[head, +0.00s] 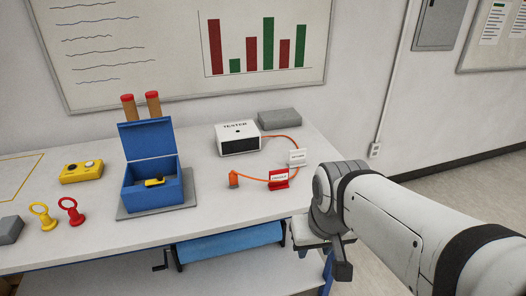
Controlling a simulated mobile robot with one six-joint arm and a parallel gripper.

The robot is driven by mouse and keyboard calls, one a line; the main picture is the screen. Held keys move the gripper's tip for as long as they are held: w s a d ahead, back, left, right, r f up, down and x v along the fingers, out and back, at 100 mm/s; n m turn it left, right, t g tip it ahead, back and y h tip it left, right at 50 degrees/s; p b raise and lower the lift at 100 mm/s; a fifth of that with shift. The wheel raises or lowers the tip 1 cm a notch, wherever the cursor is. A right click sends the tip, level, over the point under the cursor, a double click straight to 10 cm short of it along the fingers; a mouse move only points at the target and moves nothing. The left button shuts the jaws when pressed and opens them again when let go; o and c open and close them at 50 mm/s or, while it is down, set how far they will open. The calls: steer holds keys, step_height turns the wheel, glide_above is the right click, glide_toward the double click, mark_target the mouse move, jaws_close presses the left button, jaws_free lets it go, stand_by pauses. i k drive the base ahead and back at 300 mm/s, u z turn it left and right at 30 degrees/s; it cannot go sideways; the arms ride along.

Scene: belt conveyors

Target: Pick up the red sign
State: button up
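The red sign (278,180) is a small upright stand with a label, on the white table near its right end. A similar white sign (297,158) stands just behind it to the right. An orange cable passes close to the red sign. My arm reaches in from the right, and my gripper (325,250) hangs at the table's front right edge. It is to the right of and nearer than the red sign, apart from it. The fingers are partly hidden by the wrist, so their opening is not clear.
A white tester box (238,138) with the orange cable (253,180) stands behind the signs, beside a grey block (279,119). An open blue box (136,194) is to the left. Yellow (41,213) and red (70,208) ringed pieces stand farther left. The table's front middle is clear.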

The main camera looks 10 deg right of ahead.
mark_target(282, 174)
steer(key=z, duration=0.75)
steer(key=i, duration=0.7)
steer(key=u, duration=1.05)
